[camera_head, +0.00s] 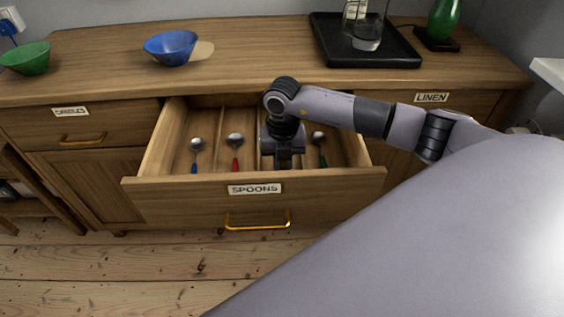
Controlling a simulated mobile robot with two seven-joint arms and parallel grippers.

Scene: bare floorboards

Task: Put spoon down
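The drawer labelled SPOONS (150,180) is pulled open and divided lengthwise into compartments. A blue-handled spoon (195,147), a red-handled spoon (235,142) and a green-handled spoon (319,138) lie in it, bowls toward the back. My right gripper (283,160) points down into the compartment between the red-handled and green-handled spoons. The gripper's own wrist hides most of that compartment. I cannot tell whether its fingers are open or shut, and no spoon shows in them. My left gripper is out of view.
Closed drawers flank the open one.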

